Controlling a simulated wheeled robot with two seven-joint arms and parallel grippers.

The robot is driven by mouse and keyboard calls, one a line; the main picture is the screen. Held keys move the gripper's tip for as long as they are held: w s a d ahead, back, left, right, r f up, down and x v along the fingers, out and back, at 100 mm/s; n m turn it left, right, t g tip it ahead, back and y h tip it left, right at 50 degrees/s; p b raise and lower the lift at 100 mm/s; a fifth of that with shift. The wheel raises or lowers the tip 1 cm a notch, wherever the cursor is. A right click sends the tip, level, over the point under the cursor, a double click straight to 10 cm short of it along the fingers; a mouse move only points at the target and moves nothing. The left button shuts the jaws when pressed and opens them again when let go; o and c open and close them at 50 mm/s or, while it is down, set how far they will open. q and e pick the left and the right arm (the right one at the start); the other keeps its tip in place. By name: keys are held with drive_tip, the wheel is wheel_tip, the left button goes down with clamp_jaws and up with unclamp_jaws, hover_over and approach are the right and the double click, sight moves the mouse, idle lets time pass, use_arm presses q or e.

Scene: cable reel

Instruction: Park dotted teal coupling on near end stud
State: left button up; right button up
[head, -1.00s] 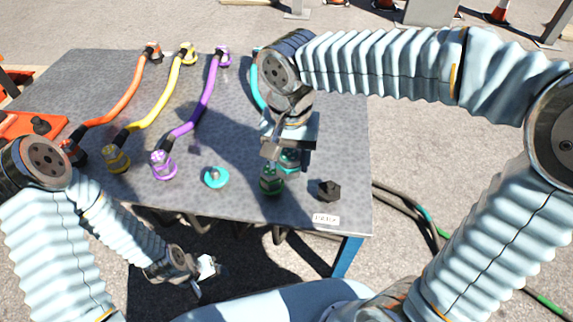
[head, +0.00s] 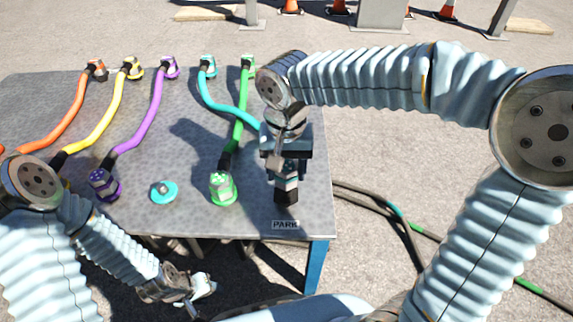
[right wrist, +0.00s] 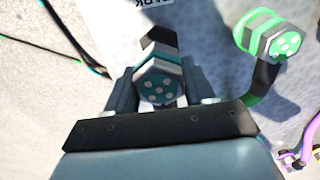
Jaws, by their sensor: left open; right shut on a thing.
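My right gripper (head: 286,166) is shut on the dotted teal coupling (right wrist: 160,82), whose dotted face shows between the fingers in the right wrist view. The coupling is at the end of the teal cable (head: 219,108). In the head view it is mostly hidden by the gripper and lines up with the black end stud (head: 287,196) just behind the PARK label (head: 285,225). The stud also shows just past the coupling in the right wrist view (right wrist: 158,38). I cannot tell whether coupling and stud touch. My left gripper (head: 198,290) is open and empty, off the table's near edge.
The green coupling (head: 222,188) stands left of the stud, with the teal port disc (head: 164,192) and purple coupling (head: 104,184) further left. Yellow (head: 100,115) and orange (head: 62,115) cables lie beyond. The grey table (head: 310,190) is bare right of the stud.

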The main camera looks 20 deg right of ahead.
drive_tip(key=shift+f+b, duration=0.7)
drive_tip(key=shift+f, duration=0.8)
drive_tip(key=shift+f, duration=0.45)
drive_tip(key=o, duration=1.2)
drive_tip(key=shift+o, duration=0.2)
wheel_tip(320, 180, up, 14)
drive_tip(key=p, duration=0.3)
